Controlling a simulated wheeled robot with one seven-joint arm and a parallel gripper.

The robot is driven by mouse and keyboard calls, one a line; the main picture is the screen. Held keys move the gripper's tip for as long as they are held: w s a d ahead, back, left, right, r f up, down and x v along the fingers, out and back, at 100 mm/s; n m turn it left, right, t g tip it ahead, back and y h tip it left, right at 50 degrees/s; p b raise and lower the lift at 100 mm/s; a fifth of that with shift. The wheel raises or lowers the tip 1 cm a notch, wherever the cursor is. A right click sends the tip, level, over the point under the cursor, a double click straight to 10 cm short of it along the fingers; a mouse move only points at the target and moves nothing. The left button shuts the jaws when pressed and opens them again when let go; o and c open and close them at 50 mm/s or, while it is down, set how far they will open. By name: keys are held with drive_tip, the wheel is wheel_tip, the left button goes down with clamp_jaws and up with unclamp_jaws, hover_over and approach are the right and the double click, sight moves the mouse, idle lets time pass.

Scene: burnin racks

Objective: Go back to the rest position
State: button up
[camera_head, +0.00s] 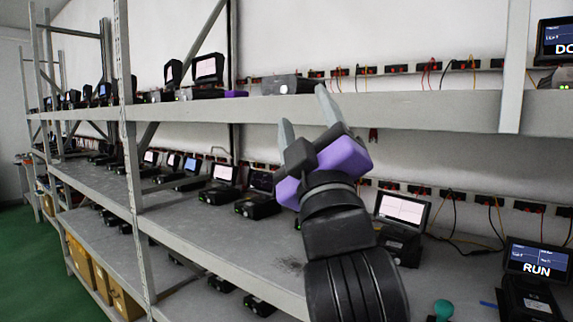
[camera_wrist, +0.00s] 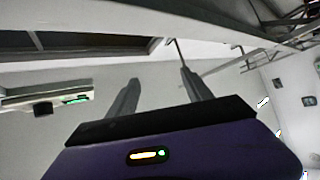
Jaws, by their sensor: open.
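My gripper (camera_head: 304,112) is raised in front of the rack, its two grey fingers spread apart and pointing up, with nothing between them. In the head view the fingertips overlap the edge of the upper shelf (camera_head: 440,112); I cannot tell how close they are to it. The wrist view also shows my gripper (camera_wrist: 160,78) with both fingers apart and empty, above its purple body.
The middle shelf (camera_head: 215,240) holds several small devices with screens. One device (camera_head: 402,212) stands right of my arm, and another reading RUN (camera_head: 537,262) is at the far right. A teal round object (camera_head: 443,309) lies at the front. Green floor (camera_head: 35,250) is open at left.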

drive_tip(key=s+d+f+m+g, duration=0.15)
drive_tip(key=s+f, duration=0.25)
drive_tip(key=f, duration=0.6)
drive_tip(key=s+d+f+m, duration=0.3)
drive_tip(key=s+f, duration=0.1)
drive_tip(key=f, duration=0.6)
drive_tip(key=s+d+f+m+g, duration=0.1)
drive_tip(key=s+d+f+m, duration=0.2)
drive_tip(key=f, duration=0.7)
drive_tip(key=s+d+f+m+g+h, duration=0.1)
drive_tip(key=s+d+f+g, duration=0.1)
drive_tip(key=s+f, duration=0.5)
drive_tip(key=s+d+f+m+g+h, duration=0.1)
drive_tip(key=s+f, duration=0.6)
drive_tip(key=s, duration=0.7)
drive_tip(key=s+d+f+m+g+h, duration=0.2)
drive_tip(key=s+d+f+g, duration=0.2)
drive_tip(key=s, duration=0.7)
wheel_tip(320, 180, down, 3)
drive_tip(key=d, duration=0.2)
drive_tip(key=shift+s+d+g, duration=0.25)
drive_tip(key=shift+d+g, duration=0.1)
drive_tip(key=shift+d, duration=0.05)
drive_tip(key=shift+m, duration=0.25)
